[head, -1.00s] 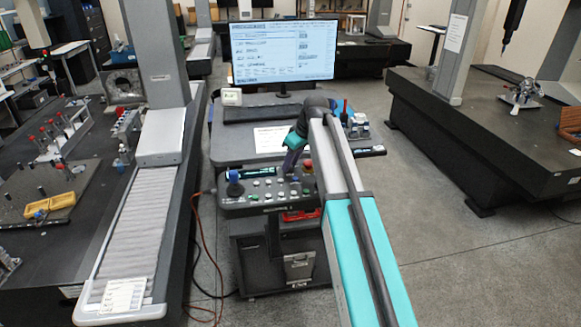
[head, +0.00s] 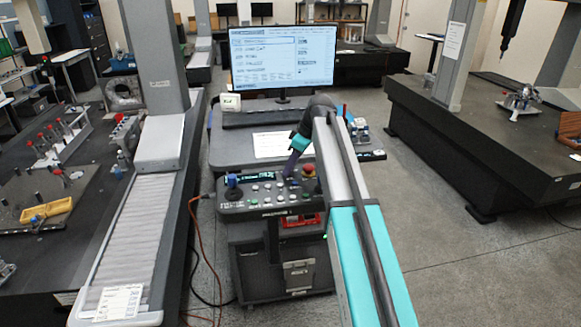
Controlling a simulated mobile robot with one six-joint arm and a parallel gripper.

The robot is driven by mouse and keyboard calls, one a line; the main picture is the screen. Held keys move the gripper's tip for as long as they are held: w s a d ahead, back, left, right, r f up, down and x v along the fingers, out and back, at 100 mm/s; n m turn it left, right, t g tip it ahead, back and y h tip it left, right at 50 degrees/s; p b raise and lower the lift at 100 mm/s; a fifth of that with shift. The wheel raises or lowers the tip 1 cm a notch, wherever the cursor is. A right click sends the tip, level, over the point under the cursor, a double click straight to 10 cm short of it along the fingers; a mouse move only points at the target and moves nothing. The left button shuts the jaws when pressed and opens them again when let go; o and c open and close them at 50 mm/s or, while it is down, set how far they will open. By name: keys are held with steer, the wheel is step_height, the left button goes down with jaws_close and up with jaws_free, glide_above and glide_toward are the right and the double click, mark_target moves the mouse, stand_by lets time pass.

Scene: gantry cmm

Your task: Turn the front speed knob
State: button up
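The control panel (head: 243,209) stands on a console in the middle of the head view. It carries a blue-topped joystick (head: 233,187) at left, a small lit display, several coloured buttons and a red stop button (head: 308,170) at right. My gripper (head: 287,175) points down at the panel's right half, left of the red button. It is small and dark here, so I cannot tell whether its fingers are open or shut, or whether they touch anything. I cannot make out the front speed knob clearly; my gripper hides part of the panel.
A monitor (head: 282,57) stands behind the console, with a paper sheet (head: 270,144) on the shelf before it. A grey ribbed gantry rail cover (head: 128,235) runs along the left. A dark granite table (head: 470,135) is at right. Open floor lies between console and table.

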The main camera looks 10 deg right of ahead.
steer(key=o, duration=0.4)
steer(key=shift+o, duration=0.2)
steer(key=shift+r, duration=0.1)
steer(key=b+v, duration=0.4)
steer(key=v, duration=0.9)
steer(key=shift+s+d+r, duration=0.15)
steer(key=shift+d+r, duration=0.05)
steer(key=shift+r, duration=0.05)
steer(key=shift+r, duration=0.1)
